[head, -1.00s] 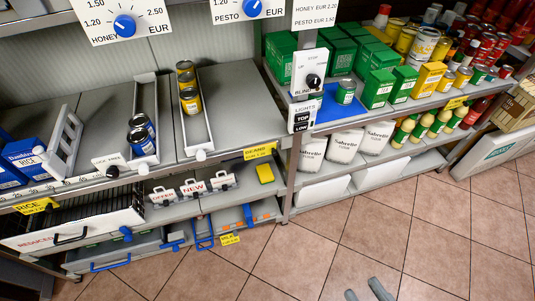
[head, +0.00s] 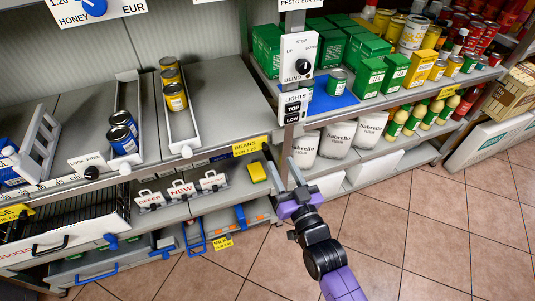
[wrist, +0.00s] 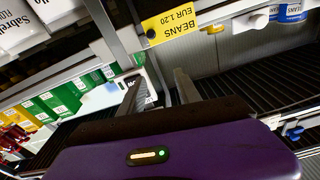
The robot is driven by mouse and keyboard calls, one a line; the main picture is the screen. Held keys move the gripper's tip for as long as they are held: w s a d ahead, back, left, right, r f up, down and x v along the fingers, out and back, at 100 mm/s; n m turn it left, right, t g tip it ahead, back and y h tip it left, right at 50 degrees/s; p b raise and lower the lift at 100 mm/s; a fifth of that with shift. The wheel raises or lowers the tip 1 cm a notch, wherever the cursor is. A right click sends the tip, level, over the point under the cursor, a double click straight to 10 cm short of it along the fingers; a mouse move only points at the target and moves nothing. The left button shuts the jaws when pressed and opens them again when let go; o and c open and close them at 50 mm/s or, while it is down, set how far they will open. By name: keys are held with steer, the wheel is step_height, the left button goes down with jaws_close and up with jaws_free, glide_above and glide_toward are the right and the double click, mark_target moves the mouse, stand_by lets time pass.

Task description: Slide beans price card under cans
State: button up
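The yellow beans price card (head: 251,146), reading BEANS EUR 1.20, is on the front edge of the shelf at its right end. It also shows at the top of the wrist view (wrist: 168,25). My gripper (head: 282,171) is open and empty, just below and right of the card, apart from it. Its two fingers (wrist: 157,80) stand apart in the wrist view. Blue cans (head: 122,135) stand in the left sloped tray, and yellow cans (head: 174,94) in the right one. A blue can at the wrist view's top right (wrist: 292,11) seems labelled beans.
A post (head: 292,122) with blind and light controls stands right of the card. A yellow block (head: 257,172) sits on the lower shelf near my gripper. The tiled floor (head: 400,230) is clear.

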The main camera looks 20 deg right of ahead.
mark_target(266, 149)
steer(key=shift+g, duration=0.5)
steer(key=w+f, duration=0.1)
steer(key=w, duration=0.2)
steer(key=w+f, duration=0.2)
steer(key=w, duration=0.2)
steer(key=w+f, duration=0.2)
steer(key=w, duration=0.2)
steer(key=shift+d+p, duration=0.3)
steer(key=shift+p, duration=0.1)
jaws_close()
stand_by(0.5)
